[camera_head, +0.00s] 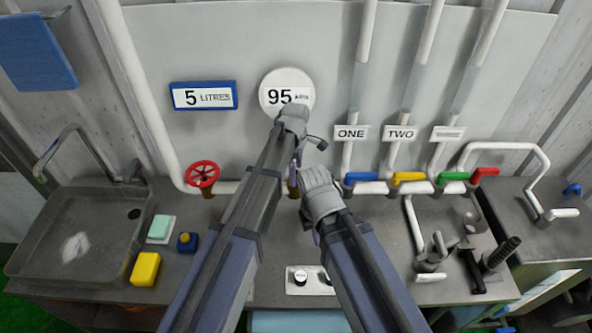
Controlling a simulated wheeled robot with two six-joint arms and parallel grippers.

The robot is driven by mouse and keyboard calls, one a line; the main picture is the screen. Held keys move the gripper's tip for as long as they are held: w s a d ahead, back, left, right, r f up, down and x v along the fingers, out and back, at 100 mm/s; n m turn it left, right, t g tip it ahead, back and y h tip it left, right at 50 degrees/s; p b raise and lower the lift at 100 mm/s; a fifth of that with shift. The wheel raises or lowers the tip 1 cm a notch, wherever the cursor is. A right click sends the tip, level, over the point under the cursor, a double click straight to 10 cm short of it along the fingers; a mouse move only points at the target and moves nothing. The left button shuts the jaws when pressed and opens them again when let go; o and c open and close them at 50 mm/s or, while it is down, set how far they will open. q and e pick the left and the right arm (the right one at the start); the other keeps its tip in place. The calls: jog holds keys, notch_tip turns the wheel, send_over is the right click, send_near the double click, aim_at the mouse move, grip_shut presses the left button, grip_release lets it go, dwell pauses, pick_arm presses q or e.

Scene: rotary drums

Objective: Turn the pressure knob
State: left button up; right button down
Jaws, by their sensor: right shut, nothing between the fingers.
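My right gripper (314,186) is shut and empty in front of the pipe, at the middle of the head view. My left gripper (293,122) is higher, just below a round white gauge reading 95 (286,90) and partly covering its lower edge. Whether the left fingers are open is unclear. A small panel with knobs (301,277) lies on the counter below, partly covered by my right arm. A brass fitting (293,188) shows between my arms on the pipe. I cannot tell which knob is the pressure knob.
A red handwheel (202,174) is on the pipe at left. Blue, yellow, green and red levers (410,178) line the pipe at right. A sink (80,240), yellow sponge (145,269) and a black-handled tool (500,253) are on the counter. A blue sign reads 5 litres (203,96).

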pick_arm(q)
notch_tip(320, 180, up, 7)
jog(key=p, duration=0.6)
jog(key=shift+s+f, duration=0.1)
pick_arm(e)
notch_tip(320, 180, up, 7)
jog(key=shift+f, duration=0.2)
pick_arm(q)
jog(key=s+a+m, duration=1.5)
jog(key=s+a, duration=0.2)
jog(key=s, duration=0.1)
pick_arm(e)
notch_tip(320, 180, down, 15)
jog(key=b, duration=1.4)
jog(key=shift+r+b, duration=0.15)
jog(key=shift+b, duration=0.2)
pick_arm(q)
jog(key=s+d+f+m, duration=0.1)
jog(key=s+d+f, duration=0.1)
jog(key=f, duration=0.3)
jog(key=s+d+f+m, duration=0.1)
jog(key=s+d+f, duration=0.1)
jog(key=d+f, duration=0.3)
jog(key=s+d+f+m+y, duration=0.1)
jog(key=s+d+f+m, duration=0.1)
jog(key=d+f, duration=0.2)
jog(key=shift+s+f+g, duration=0.1)
jog(key=shift+f+g, duration=0.2)
jog(key=shift+f, duration=0.2)
